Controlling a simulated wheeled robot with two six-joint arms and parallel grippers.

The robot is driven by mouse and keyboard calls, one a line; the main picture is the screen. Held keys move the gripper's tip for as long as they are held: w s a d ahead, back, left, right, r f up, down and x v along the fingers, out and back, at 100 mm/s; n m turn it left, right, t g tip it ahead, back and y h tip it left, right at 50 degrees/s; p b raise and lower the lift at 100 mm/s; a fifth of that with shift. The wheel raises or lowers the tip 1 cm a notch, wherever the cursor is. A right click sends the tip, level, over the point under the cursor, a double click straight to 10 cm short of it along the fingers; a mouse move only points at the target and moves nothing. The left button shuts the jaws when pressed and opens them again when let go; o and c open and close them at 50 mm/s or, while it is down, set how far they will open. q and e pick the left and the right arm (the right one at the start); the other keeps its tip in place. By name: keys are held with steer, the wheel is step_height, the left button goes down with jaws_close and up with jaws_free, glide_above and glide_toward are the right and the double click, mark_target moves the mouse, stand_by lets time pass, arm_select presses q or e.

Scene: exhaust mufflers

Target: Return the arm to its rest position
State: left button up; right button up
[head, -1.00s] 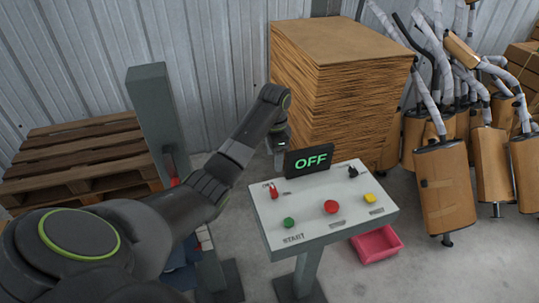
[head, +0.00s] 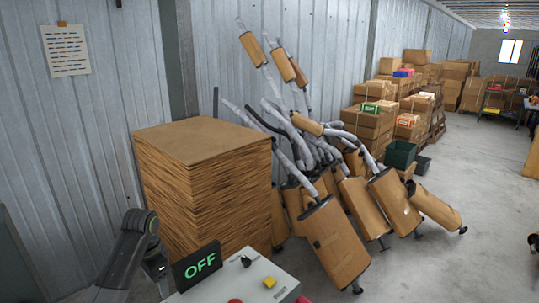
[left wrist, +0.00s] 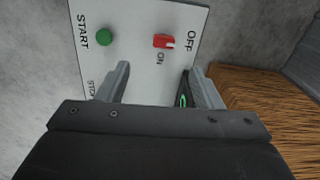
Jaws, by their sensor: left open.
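My left arm comes in at the lower left of the head view. Its gripper (head: 158,270) is beside the dark display reading OFF (head: 197,266), over the left side of the control panel (head: 228,286). In the left wrist view the left gripper (left wrist: 160,72) has its two fingers apart with nothing between them. Beyond them are the panel (left wrist: 130,20), its green START button (left wrist: 105,37) and a red switch (left wrist: 164,41). The display (left wrist: 184,98) is partly hidden by the right-hand finger. My right gripper is not in view.
A tall stack of brown sheets (head: 205,190) stands behind the panel, close to the left arm. Mufflers (head: 330,240) lean on the wall to its right. Cartons (head: 370,118) stand farther back. The floor at right (head: 455,265) is largely clear.

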arm_select(q)
steer(key=s+d+f+n+t, duration=0.1)
steer(key=s+f+n, duration=0.1)
steer(key=s+f, duration=0.55)
steer(key=s+d+f+n+t, duration=0.1)
steer(key=s+f, duration=0.4)
steer(key=s, duration=0.6)
steer(key=s+d+r+n+t+y, duration=0.1)
steer(key=s+r+n, duration=0.1)
steer(key=s, duration=0.7)
steer(key=s+r+n+y, duration=0.1)
steer(key=s+r+n, duration=0.15)
steer(key=s, duration=0.65)
step_height(320, 180, down, 32)
steer(key=a+f+b, duration=0.1)
steer(key=a+b, duration=0.1)
steer(key=b, duration=0.6)
steer(key=s+d+f+g+b, duration=0.1)
steer(key=s+f+b, duration=0.2)
steer(key=s+f, duration=0.5)
steer(key=s+f+g+h+b, duration=0.1)
steer(key=s+f+b, duration=0.2)
steer(key=s+f, duration=0.4)
step_height(320, 180, down, 7)
steer(key=shift+s+d+f, duration=0.1)
steer(key=shift+s+d, duration=0.25)
steer(key=shift+d, duration=0.05)
